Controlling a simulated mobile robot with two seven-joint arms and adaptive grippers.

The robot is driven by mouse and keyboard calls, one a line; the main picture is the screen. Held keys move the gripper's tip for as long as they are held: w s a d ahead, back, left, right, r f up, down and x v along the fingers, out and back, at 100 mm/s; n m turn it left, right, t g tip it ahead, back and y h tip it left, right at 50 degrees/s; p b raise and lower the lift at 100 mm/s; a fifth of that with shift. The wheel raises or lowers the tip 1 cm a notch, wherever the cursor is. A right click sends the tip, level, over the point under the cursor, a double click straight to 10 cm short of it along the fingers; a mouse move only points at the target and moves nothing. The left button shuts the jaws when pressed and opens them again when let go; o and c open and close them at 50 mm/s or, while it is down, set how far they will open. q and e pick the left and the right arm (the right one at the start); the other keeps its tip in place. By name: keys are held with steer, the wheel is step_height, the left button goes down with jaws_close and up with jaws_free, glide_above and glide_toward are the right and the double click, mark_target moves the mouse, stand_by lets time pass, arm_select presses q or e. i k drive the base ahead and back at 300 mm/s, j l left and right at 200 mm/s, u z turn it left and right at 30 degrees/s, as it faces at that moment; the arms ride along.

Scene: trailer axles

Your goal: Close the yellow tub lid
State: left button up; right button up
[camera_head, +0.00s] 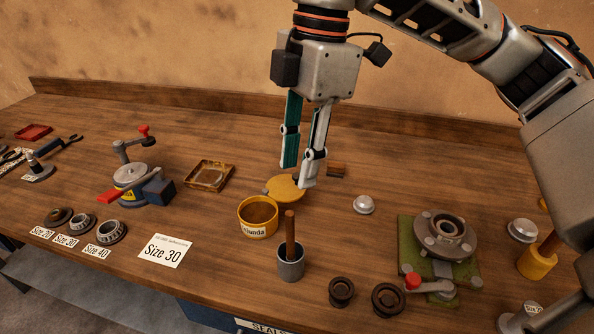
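The yellow tub (258,220) stands open on the workbench, left of the image centre, with brown contents showing inside. Its yellow lid (285,188) is tilted up behind and to the right of the tub's rim. My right gripper (297,174) comes down from above with its two fingers apart. One fingertip is at the right edge of the lid; I cannot tell whether it touches. The other finger ends above and behind the lid. My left gripper is not in view.
A grey cup with a wooden handle (290,262) stands close in front of the tub. A yellow-brown tray (209,176) lies behind left, a small brown block (336,169) behind right, and a silver dome (363,204) to the right. A green-based hub fixture (440,245) stands farther right.

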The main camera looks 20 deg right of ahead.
mark_target(281, 188)
steer(key=k, duration=1)
